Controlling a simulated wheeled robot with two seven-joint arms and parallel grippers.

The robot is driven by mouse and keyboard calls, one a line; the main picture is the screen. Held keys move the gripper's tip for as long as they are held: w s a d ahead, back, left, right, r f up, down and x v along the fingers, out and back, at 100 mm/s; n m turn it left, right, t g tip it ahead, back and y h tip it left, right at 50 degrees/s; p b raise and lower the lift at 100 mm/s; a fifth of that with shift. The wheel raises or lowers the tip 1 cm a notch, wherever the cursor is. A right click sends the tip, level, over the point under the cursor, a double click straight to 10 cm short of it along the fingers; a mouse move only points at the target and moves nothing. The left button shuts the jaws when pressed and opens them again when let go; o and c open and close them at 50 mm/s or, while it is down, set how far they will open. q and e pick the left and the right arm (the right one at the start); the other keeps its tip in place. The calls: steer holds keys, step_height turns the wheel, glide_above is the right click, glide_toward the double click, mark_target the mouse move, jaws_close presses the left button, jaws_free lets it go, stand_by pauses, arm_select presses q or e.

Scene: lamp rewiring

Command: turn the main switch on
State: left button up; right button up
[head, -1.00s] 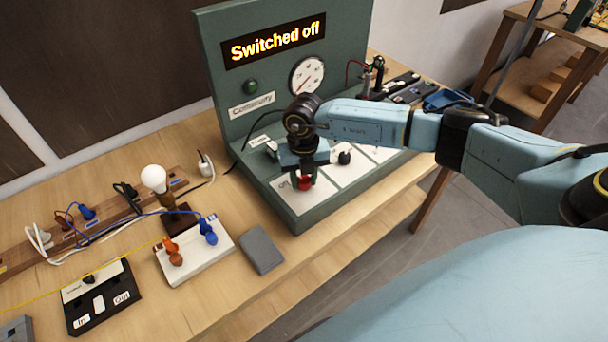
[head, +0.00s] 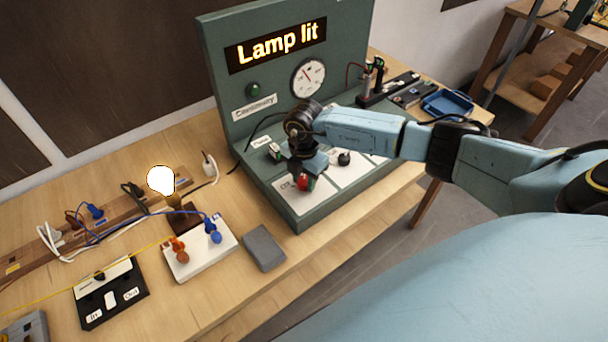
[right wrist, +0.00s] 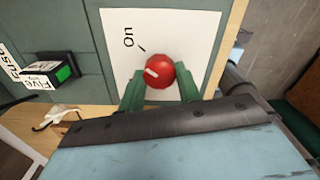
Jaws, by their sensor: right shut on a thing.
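The main switch is a red round knob (head: 305,181) on a white plate of the green test panel (head: 268,191). In the right wrist view the red knob (right wrist: 159,71) has a white pointer mark, and the word "On" stands on the plate above left of it. My right gripper (head: 305,172) reaches down over the knob; its green fingers (right wrist: 159,88) are shut on it from both sides. The panel's display (head: 277,44) reads "Lamp lit". The lamp bulb (head: 160,180) glows bright white. My left gripper is in no view.
A white terminal block (head: 200,250) with orange and blue plugs stands left of the panel, with a grey block (head: 263,248) beside it. A black In/Out box (head: 110,295) is at the front left. A blue tray (head: 447,104) lies at the back right.

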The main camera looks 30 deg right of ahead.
mark_target(304, 180)
steer(key=shift+w+d+r+m, duration=0.1)
steer(key=shift+r+m, duration=0.05)
steer(key=shift+m, duration=0.55)
steer(key=shift+p, duration=0.35)
steer(key=o, duration=1)
steer(key=shift+c, duration=0.2)
step_height(304, 180, up, 13)
steer(key=b, duration=0.1)
steer(key=shift+r, duration=0.15)
